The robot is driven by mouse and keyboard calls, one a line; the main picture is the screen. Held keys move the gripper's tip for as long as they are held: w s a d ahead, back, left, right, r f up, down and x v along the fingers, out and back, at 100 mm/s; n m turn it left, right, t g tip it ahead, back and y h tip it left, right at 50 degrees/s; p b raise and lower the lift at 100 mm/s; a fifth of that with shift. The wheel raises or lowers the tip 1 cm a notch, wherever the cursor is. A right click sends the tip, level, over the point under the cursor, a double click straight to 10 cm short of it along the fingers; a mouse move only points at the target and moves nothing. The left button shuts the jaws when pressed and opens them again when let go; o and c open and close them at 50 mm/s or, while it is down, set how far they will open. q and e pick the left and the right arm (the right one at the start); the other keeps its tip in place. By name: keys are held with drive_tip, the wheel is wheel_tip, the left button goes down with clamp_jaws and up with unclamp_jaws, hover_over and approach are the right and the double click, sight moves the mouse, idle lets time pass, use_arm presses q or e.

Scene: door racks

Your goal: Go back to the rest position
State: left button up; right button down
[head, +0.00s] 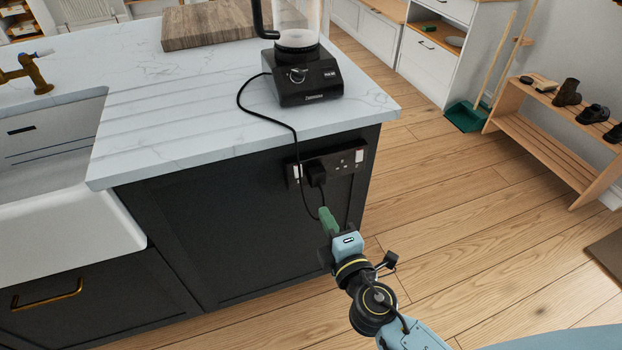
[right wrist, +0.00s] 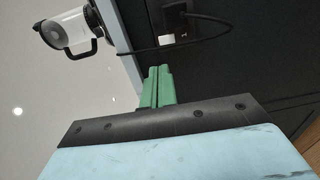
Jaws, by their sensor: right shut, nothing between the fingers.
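My right gripper (head: 327,217) is shut and empty, its green fingers in front of the dark cabinet side, a little below the double socket (head: 330,165). In the right wrist view its fingers (right wrist: 157,85) are pressed together with nothing between them. A black plug (head: 317,173) sits in the left part of the socket. Its cable (head: 273,118) runs up to the blender (head: 302,77) on the counter and hangs in a loop near my fingertips. I cannot tell whether the cable touches them. My left gripper is not in view.
The white counter (head: 190,90) overhangs the dark cabinet (head: 230,225). A wooden board (head: 208,25) lies behind the blender, and a sink (head: 50,150) is at the left. A shoe rack (head: 545,140) and a green dustpan (head: 467,117) stand at the right. Wooden floor (head: 470,210) between is clear.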

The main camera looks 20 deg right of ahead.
drive_tip(key=s+d+f+m+g+h, duration=0.1)
drive_tip(key=s+d+f+m+g, duration=0.15)
drive_tip(key=f, duration=0.65)
drive_tip(key=s+d+f+m+g, duration=0.2)
drive_tip(key=s+f+g, duration=0.15)
drive_tip(key=f, duration=0.55)
drive_tip(key=s+d+f+m+g+h, duration=0.1)
drive_tip(key=s+d+f+m+g, duration=0.2)
drive_tip(key=f, duration=0.6)
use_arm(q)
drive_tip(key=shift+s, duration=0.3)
use_arm(e)
drive_tip(key=s+d+f+m+g, duration=0.2)
drive_tip(key=s+f, duration=0.3)
drive_tip(key=s, duration=0.4)
drive_tip(key=s+d+f+m+g, duration=0.3)
drive_tip(key=s+f, duration=0.3)
drive_tip(key=s, duration=0.3)
drive_tip(key=s+d+f+m+g, duration=0.2)
drive_tip(key=s+f, duration=0.3)
drive_tip(key=s, duration=0.5)
drive_tip(key=shift+d+f+m+g, duration=0.3)
drive_tip(key=shift+d+f+m, duration=0.1)
drive_tip(key=shift+d+m, duration=0.3)
